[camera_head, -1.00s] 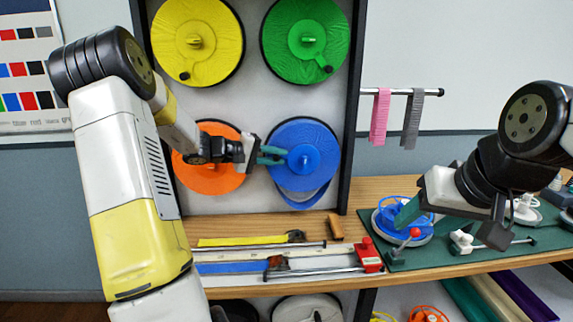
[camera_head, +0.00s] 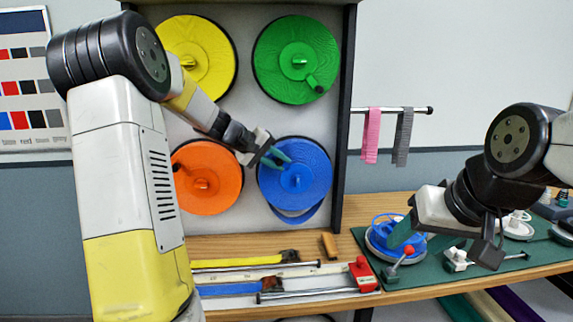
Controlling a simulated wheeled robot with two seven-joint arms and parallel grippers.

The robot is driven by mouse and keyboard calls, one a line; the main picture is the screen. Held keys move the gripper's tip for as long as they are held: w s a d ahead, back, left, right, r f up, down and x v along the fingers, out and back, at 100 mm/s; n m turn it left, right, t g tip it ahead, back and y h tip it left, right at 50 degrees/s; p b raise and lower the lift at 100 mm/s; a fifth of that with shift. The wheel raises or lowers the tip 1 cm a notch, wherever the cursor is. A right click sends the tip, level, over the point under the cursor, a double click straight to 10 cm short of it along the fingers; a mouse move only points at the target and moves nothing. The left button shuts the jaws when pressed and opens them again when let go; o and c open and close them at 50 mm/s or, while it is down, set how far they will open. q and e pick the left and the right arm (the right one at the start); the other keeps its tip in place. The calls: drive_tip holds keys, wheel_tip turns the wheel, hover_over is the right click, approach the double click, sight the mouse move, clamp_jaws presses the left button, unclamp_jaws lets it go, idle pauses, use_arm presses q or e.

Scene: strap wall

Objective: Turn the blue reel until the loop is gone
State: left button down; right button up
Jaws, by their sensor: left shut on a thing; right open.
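The blue reel (camera_head: 312,186) is mounted on the wall panel, lower right of the group of reels. A blue loop of strap (camera_head: 297,218) hangs in a shallow curve just below its rim. My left gripper (camera_head: 276,157) is at the upper left of the blue reel's hub, its teal fingers shut on the crank handle, which they mostly hide. My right gripper (camera_head: 405,234) is open over the bench at the right, in front of a small blue spool, away from the reel.
Orange (camera_head: 215,195), yellow (camera_head: 205,50) and green (camera_head: 285,85) reels share the panel. Pink (camera_head: 371,135) and grey (camera_head: 402,138) straps hang from a rail. The bench holds yellow and blue straps, a red-ended block (camera_head: 363,275) and a green mat (camera_head: 395,278) with fittings.

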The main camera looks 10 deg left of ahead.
use_arm(q)
drive_tip(key=shift+d, duration=0.25)
drive_tip(key=c, duration=1.3)
unclamp_jaws()
drive_tip(key=shift+a, duration=0.1)
drive_tip(key=shift+s+a+r, duration=0.1)
drive_tip(key=shift+a+r, duration=0.05)
drive_tip(key=shift+a, duration=0.05)
drive_tip(key=v, duration=0.7)
drive_tip(key=shift+s+r, duration=0.1)
